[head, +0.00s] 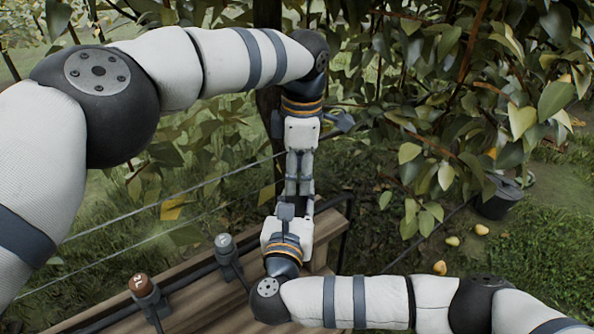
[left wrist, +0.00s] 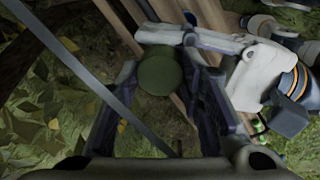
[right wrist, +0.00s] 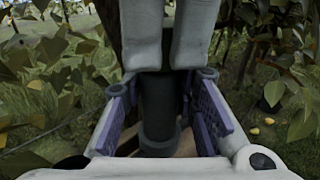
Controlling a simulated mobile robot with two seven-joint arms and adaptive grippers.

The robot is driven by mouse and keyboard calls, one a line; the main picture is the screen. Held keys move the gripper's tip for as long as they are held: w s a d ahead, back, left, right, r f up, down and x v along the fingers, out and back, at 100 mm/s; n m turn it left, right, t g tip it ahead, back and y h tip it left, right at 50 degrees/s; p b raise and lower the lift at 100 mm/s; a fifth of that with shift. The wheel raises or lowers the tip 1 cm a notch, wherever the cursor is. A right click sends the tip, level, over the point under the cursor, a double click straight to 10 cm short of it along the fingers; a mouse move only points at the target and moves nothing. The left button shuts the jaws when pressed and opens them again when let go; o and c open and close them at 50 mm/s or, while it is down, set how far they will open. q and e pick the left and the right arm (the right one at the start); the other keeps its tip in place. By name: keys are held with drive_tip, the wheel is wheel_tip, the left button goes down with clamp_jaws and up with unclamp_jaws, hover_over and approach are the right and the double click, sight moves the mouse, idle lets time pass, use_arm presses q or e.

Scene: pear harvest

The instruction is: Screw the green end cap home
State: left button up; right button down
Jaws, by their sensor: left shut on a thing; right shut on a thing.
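The green end cap (left wrist: 159,72) is a dull green disc, seen face on between the fingers of my left gripper (left wrist: 160,82) in the left wrist view. In the head view my left gripper (head: 299,180) points down, just above my right gripper (head: 286,214). The right wrist view shows a dark upright tube (right wrist: 158,105) between the fingers of my right gripper (right wrist: 160,112). Pale fingers of my left gripper cover its upper part. The joint between cap and tube is hidden, so I cannot tell how far the cap is on.
A wooden bench (head: 185,300) lies below, with a brown-capped post (head: 140,285) and a grey-capped post (head: 224,242) beside it. Wires cross at the left. A dark bucket (head: 499,199) and several pears (head: 452,241) are on the grass at right. Leafy branches hang close behind.

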use_arm(q)
drive_tip(key=m, duration=0.4)
drive_tip(key=shift+f, duration=0.4)
drive_tip(key=shift+r, duration=0.3)
drive_tip(key=shift+c, duration=0.2)
drive_tip(key=o, duration=1.2)
drive_tip(key=shift+r, duration=2.25)
drive_tip(key=shift+c, duration=0.4)
